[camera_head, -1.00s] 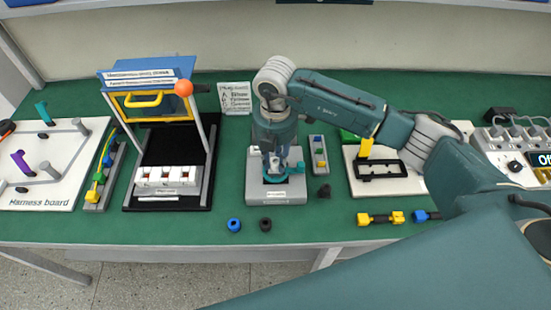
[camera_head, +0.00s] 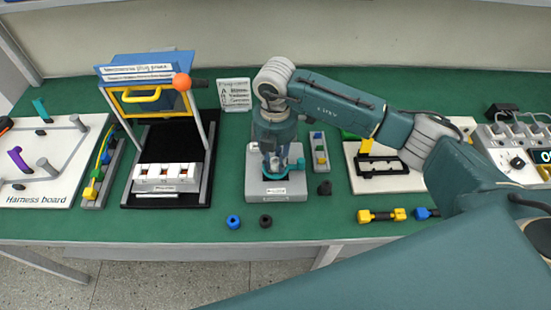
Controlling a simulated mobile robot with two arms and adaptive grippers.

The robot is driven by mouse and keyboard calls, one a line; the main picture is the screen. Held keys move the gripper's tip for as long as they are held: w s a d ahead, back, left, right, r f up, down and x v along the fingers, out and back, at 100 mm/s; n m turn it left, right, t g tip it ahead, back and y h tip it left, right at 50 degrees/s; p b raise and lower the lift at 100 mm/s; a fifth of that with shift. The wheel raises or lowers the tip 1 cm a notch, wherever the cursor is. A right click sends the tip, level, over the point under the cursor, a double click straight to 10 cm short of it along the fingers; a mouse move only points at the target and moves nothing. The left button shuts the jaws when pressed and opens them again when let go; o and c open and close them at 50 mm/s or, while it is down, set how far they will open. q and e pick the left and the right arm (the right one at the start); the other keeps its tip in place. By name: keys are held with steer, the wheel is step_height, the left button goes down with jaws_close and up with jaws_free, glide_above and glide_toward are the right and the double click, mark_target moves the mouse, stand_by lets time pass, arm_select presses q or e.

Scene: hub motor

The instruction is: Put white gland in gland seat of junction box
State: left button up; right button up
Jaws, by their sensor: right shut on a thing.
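The grey junction box (camera_head: 290,191) stands on the green bench in the middle, with a small white label on its front. My right gripper (camera_head: 274,166) points down right over it, with its fingertips at the top of the box. It is shut on a small pale thing, taken to be the white gland, which is mostly hidden between the fingers. The gland seat is hidden behind the gripper, so I cannot tell whether the gland touches it. My left gripper is not in view.
A blue gland (camera_head: 233,222) and a black one (camera_head: 265,222) lie in front of the box, and a dark one (camera_head: 324,188) lies to its right. A plug press (camera_head: 151,97) stands on the left. A small block rack (camera_head: 319,152) is close at right.

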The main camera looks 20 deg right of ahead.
steer(key=o, duration=1.1)
step_height(320, 180, up, 12)
steer(key=shift+r, duration=0.1)
